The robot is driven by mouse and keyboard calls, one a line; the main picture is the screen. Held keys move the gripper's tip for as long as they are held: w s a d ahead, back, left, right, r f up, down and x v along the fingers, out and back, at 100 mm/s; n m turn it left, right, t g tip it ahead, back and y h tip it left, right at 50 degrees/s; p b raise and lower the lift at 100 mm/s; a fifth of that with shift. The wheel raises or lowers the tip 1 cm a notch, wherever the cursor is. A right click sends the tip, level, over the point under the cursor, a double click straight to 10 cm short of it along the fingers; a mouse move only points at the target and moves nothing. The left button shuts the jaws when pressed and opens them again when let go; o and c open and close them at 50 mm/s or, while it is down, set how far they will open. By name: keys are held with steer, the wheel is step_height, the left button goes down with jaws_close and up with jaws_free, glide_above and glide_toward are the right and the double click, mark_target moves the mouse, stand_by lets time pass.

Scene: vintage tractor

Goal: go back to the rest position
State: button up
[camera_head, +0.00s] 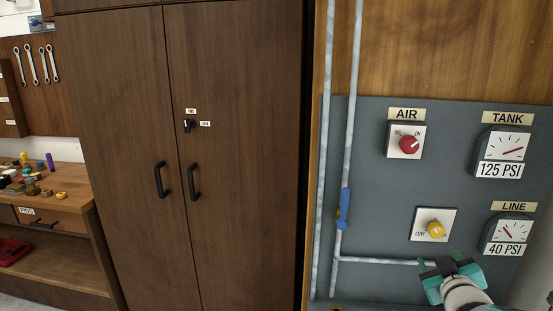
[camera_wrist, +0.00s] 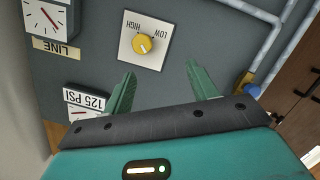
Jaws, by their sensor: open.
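My gripper (camera_head: 441,262) is at the lower right of the head view, just below the yellow LOW/HIGH knob (camera_head: 435,229). Its two green fingers are apart with nothing between them. In the wrist view my gripper (camera_wrist: 161,72) points toward the panel, and the yellow knob (camera_wrist: 142,43) shows upside down beyond the fingertips. The fingers look clear of the knob.
A grey panel (camera_head: 370,240) carries a red AIR knob (camera_head: 409,145), a TANK gauge (camera_head: 503,145) and a LINE gauge (camera_head: 508,232). A brown cabinet (camera_head: 240,100) is shut. A cluttered workbench (camera_head: 60,178) stands far left.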

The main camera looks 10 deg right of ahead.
steer(key=s+a+g+y, duration=0.3)
steer(key=s+a, duration=0.4)
steer(key=a, duration=0.7)
steer(key=s+a+f+m+g+y, duration=0.1)
steer(key=s+a+g+y, duration=0.2)
steer(key=a, duration=1.1)
steer(key=s+g, duration=0.3)
steer(key=s, duration=0.1)
steer(key=shift+a, duration=0.15)
stand_by(1.3)
